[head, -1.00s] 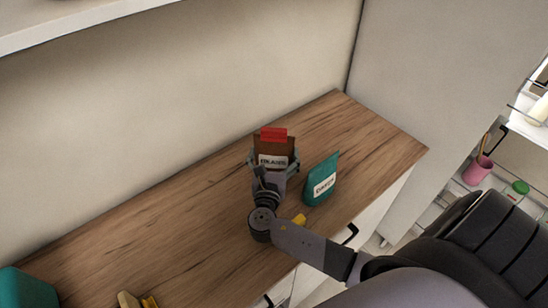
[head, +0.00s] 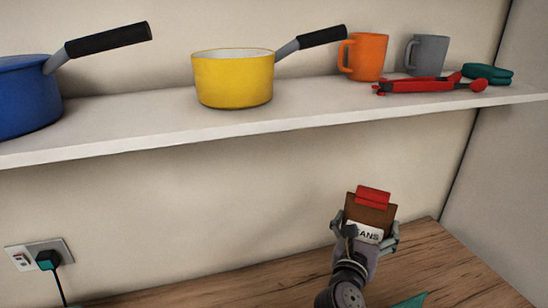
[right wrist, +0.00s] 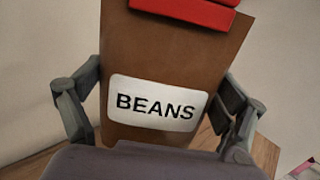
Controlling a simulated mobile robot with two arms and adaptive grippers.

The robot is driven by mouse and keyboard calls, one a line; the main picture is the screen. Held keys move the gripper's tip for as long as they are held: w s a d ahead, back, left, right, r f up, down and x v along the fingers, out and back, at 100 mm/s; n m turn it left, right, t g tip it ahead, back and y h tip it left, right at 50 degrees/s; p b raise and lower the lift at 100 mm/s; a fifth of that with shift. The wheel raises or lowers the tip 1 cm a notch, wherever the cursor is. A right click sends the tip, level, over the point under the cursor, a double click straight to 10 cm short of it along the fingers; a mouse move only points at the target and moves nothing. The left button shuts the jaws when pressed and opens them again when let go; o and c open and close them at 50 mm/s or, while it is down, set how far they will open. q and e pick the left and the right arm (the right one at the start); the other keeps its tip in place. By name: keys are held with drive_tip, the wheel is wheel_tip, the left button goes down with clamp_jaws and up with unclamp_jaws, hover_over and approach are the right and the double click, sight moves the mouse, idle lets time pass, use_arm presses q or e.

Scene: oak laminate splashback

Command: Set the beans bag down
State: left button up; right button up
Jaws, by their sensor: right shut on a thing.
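The beans bag (head: 369,214) is brown with a red clip on top and a white label. In the right wrist view the bag (right wrist: 185,65) fills the middle, and its label reads BEANS. My right gripper (head: 364,238) is shut on the bag, with one finger at each side. The gripper's fingers (right wrist: 155,115) also show in the right wrist view. The bag is slightly tilted in front of the back wall, over the wooden counter (head: 200,290). Whether its bottom touches the counter cannot be seen. My left gripper is not in view.
A white shelf (head: 150,125) above holds a blue pot (head: 25,98), a yellow pot (head: 233,80), an orange mug (head: 366,58), a grey mug (head: 427,56) and red tongs (head: 430,86). A teal item (head: 412,301) shows on the counter at the bottom edge. A socket with a plug (head: 46,260) is at left.

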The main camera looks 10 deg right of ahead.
drive_tip(key=s+a+f+n+t+y+b, duration=0.1)
drive_tip(key=s+a+f+n+t+y, duration=0.1)
drive_tip(key=s+a+n+y, duration=0.35)
drive_tip(key=s+a+f+n+t+y, duration=0.2)
drive_tip(key=a+f+y, duration=0.1)
drive_tip(key=a+y, duration=0.4)
drive_tip(key=s+a+f, duration=0.1)
drive_tip(key=s+f, duration=0.1)
drive_tip(key=s, duration=0.6)
drive_tip(key=shift+a+f+h, duration=0.2)
drive_tip(key=shift+f+h, duration=0.05)
drive_tip(key=shift+h, duration=0.2)
